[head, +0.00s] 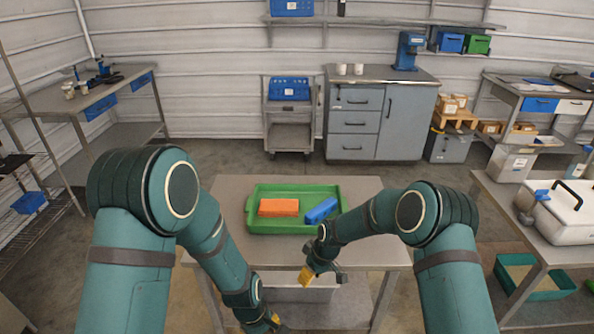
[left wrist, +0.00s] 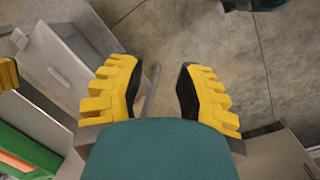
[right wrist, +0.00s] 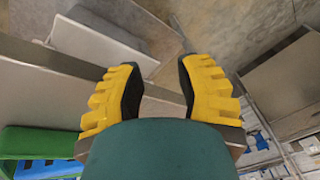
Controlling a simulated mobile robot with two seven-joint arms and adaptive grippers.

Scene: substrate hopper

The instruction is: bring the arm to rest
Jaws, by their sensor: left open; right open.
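My right arm comes in from the right in the head view. Its gripper (head: 318,274) hangs at the front edge of the table (head: 355,190), right of the middle. In the right wrist view the right gripper (right wrist: 158,92) has its yellow fingers apart with nothing between them. My left gripper (head: 268,326) is low at the bottom edge of the head view, below the table's front edge and partly cut off. In the left wrist view the left gripper (left wrist: 160,88) is open and empty over the floor.
A green tray (head: 340,189) on the table holds an orange block (head: 278,208) and a blue block (head: 321,210). A pale bin (head: 290,291) is under the table. A side table (head: 555,243) with a white case (head: 570,220) stands right. Floor beyond the table is clear.

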